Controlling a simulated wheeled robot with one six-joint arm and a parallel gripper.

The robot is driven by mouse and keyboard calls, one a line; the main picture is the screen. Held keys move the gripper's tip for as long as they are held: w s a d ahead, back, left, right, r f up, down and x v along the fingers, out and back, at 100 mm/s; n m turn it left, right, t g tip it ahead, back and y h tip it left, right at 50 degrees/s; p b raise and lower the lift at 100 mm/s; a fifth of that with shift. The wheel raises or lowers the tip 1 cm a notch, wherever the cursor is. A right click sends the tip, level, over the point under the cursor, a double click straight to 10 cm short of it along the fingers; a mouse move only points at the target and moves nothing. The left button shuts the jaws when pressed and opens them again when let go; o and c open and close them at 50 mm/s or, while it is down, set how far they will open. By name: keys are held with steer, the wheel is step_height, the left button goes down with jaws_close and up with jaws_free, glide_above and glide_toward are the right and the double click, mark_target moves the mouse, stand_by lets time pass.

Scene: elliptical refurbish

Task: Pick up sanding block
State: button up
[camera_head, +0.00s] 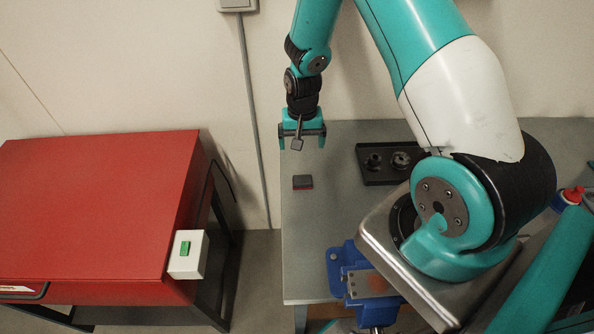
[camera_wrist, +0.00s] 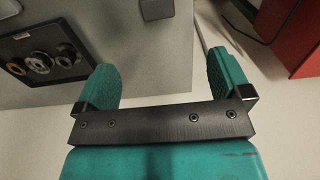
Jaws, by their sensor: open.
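The sanding block (camera_head: 303,182), a small dark grey block with a reddish lower edge, lies on the grey table near its left edge. A dark block at the top edge of the wrist view (camera_wrist: 157,9), partly cut off, looks like the same block. My gripper (camera_head: 302,142) is open and empty, beyond the block and above the table's far left corner in the head view. In the wrist view, my gripper (camera_wrist: 162,65) has its two teal fingers wide apart, with only table surface and floor between them. The block lies ahead of the fingertips, apart from them.
A black tray (camera_head: 372,178) with round metal parts stands right of the block. A blue vise (camera_head: 345,272) is at the table's (camera_head: 312,240) near side. A red cabinet (camera_head: 95,205) with a green-button box (camera_head: 187,254) stands left, across a gap. A wall is behind.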

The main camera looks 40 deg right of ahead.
steer(key=b, duration=0.8)
glide_toward(302, 179)
steer(key=f, duration=0.5)
steer(key=shift+s+a+f, duration=0.15)
steer(key=shift+s+f, duration=0.05)
steer(key=f+b, duration=0.3)
steer(key=f, duration=0.2)
steer(key=shift+w+d+b, duration=0.15)
steer(key=shift+d+b, duration=0.05)
steer(key=shift+b, duration=0.2)
steer(key=shift+r, duration=0.1)
steer(key=c, duration=1.1)
steer(key=shift+r, duration=0.1)
step_height(302, 179, up, 20)
steer(key=p, duration=1.4)
